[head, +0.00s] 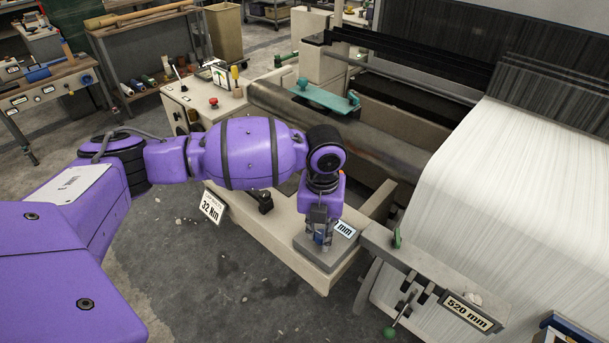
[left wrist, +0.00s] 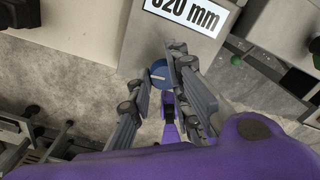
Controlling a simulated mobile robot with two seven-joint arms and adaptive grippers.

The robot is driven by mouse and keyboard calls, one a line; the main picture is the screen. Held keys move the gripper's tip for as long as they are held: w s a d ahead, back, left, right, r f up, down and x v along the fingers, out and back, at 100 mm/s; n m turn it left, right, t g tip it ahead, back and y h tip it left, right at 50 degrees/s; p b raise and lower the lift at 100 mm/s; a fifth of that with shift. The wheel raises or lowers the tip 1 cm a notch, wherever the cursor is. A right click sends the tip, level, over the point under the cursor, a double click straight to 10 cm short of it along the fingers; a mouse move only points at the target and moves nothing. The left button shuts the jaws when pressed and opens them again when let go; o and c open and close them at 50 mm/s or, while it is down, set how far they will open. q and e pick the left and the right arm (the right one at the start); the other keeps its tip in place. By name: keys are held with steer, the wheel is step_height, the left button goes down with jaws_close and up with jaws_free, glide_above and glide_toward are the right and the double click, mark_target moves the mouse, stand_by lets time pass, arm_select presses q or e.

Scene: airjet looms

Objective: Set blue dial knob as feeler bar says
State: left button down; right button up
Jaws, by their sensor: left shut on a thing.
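The blue dial knob (left wrist: 158,74) shows in the left wrist view between the fingers of my left gripper (left wrist: 172,82), which is shut on it. In the head view my left gripper (head: 322,238) points down at the low beige housing, and the fingers mostly hide the knob. A white plate (head: 345,229) ending in "mm" is beside the gripper; in the left wrist view this plate (left wrist: 188,12) has its number partly cut off. A beige bar with a "520 mm" plate (head: 468,313) stands to the right; I cannot tell whether it is the feeler bar. My right gripper is not in view.
A teal bar (head: 324,97) lies by the roller behind. White warp (head: 510,190) fills the right. A green-ended lever (head: 390,331) is at the front. Grey floor (head: 215,285) is open at front left.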

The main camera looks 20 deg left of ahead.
arm_select(q)
steer(key=c, duration=2)
jaws_free()
steer(key=shift+w+m, duration=0.2)
steer(key=shift+m, duration=0.4)
steer(key=o, duration=0.6)
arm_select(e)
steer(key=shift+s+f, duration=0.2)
arm_select(q)
steer(key=shift+r, duration=0.1)
steer(key=shift+r+p, duration=1.15)
steer(key=shift+r, duration=1.9)
steer(key=shift+s+f, duration=0.1)
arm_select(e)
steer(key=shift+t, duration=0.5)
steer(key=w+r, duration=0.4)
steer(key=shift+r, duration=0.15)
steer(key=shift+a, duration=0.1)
